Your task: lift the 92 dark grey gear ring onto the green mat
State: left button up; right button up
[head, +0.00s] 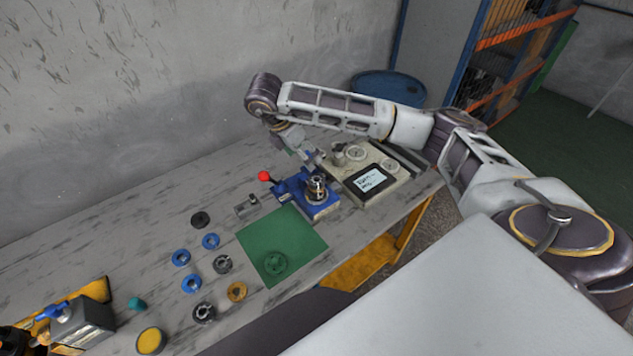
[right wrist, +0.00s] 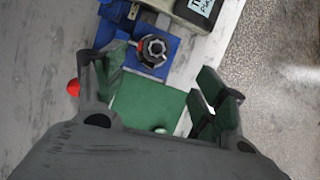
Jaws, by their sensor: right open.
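Two dark grey rings with toothed or notched shapes lie on the table in the head view, one (head: 222,264) left of the green mat and one (head: 204,312) nearer the front. The number 92 cannot be read on either. The green mat (head: 262,236) lies flat and also shows in the right wrist view (right wrist: 140,100). A green ring (head: 276,263) lies on its front part. My right gripper (right wrist: 160,78) is open and empty, pointing down over the mat and blue fixture area. In the head view its fingers (head: 312,160) are hard to make out. My left gripper is out of view.
A blue fixture (head: 320,208) with a metal part and red-knobbed lever (head: 264,176) stands behind the mat, beside a beige panel (head: 393,184). The table's front edge is close.

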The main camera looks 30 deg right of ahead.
jog(key=shift+m, duration=0.8)
jog(key=shift+f, duration=0.1)
send_over(316, 178)
jog(key=a, duration=0.2)
jog(key=shift+s+d+f, duration=0.1)
jog(key=shift+d+f, duration=0.05)
jog(key=shift+f, duration=1.8)
jog(key=shift+s+d+f, duration=0.1)
jog(key=shift+f, duration=1.85)
jog(key=shift+f, duration=0.1)
jog(key=shift+p+x, duration=0.7)
jog(key=shift+x, duration=0.2)
jog(key=shift+p+x, duration=0.35)
jog(key=shift+x, duration=1.25)
